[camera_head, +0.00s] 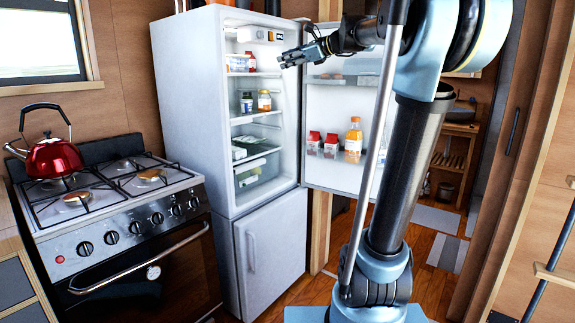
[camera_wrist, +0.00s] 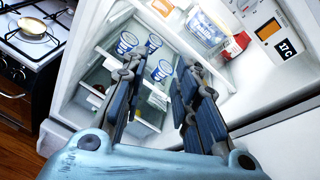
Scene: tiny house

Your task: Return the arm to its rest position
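My gripper (camera_head: 291,58) is at the end of my raised arm, in front of the upper part of the open fridge (camera_head: 190,120). It points left, near the upper shelf's height. In the wrist view its two dark fingers (camera_wrist: 158,72) stand apart with nothing held between them. Several blue-and-white tubs (camera_wrist: 127,42) show beyond the fingers inside the fridge. My arm bends back to the right, across the open fridge door (camera_head: 318,110).
Red-and-white cartons (camera_head: 313,142) and an orange bottle (camera_head: 353,140) stand in the door. Jars (camera_head: 264,100) and packages sit on the fridge shelves. A stove (camera_head: 110,215) with a red kettle (camera_head: 53,157) is at the left. A wooden wall is close on the right.

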